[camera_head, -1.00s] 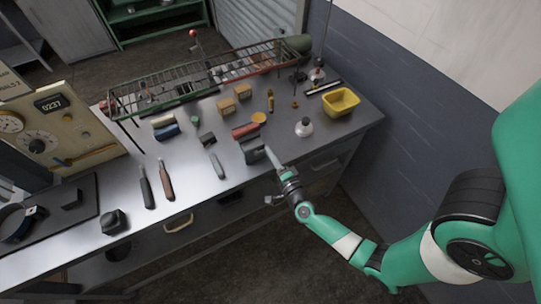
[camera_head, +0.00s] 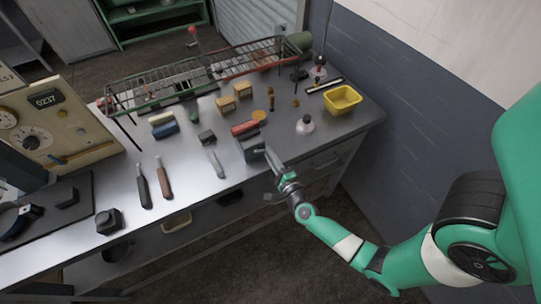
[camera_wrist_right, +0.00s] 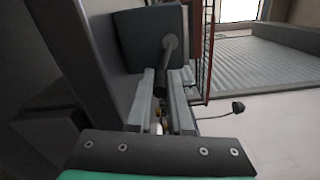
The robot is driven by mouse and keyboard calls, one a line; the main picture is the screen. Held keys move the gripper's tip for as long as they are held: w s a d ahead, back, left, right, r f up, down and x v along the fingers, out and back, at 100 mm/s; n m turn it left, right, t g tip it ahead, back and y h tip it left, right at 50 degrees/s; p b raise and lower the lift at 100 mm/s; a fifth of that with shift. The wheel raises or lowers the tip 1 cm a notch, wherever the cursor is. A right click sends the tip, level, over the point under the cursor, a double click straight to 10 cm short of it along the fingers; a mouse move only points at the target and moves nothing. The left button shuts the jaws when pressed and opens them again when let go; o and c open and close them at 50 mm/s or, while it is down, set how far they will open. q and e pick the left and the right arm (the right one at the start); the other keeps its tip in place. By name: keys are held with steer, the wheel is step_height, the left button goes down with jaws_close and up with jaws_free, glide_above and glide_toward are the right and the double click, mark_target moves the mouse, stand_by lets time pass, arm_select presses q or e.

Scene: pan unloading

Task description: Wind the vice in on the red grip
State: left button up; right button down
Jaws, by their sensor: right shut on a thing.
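The grey vice (camera_head: 250,147) stands at the front edge of the bench, and its dark block (camera_wrist_right: 148,38) fills the upper middle of the right wrist view. The red grip (camera_head: 244,128) lies at the vice's far side; I cannot tell how tightly the jaws meet it. My right gripper (camera_head: 270,153) reaches in from the front right. In the wrist view its two grey fingers (camera_wrist_right: 163,92) are shut on the vice's dark handle (camera_wrist_right: 160,84), beside a grey rod (camera_wrist_right: 170,46) on the block. My left gripper is not in view.
A yellow bin (camera_head: 342,100) and a white-based flask (camera_head: 305,125) stand to the right. A grey tool (camera_head: 215,164) lies left of the vice. A wire rack (camera_head: 200,72) runs along the back. Floor is open before the bench.

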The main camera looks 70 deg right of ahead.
steer(key=c, duration=0.8)
jaws_free()
steer(key=shift+c, duration=0.2)
steer(key=p+v, duration=0.1)
steer(key=v, duration=1)
steer(key=shift+s+a+p, duration=0.2)
steer(key=shift+s+p, duration=0.05)
steer(key=shift+p, duration=0.05)
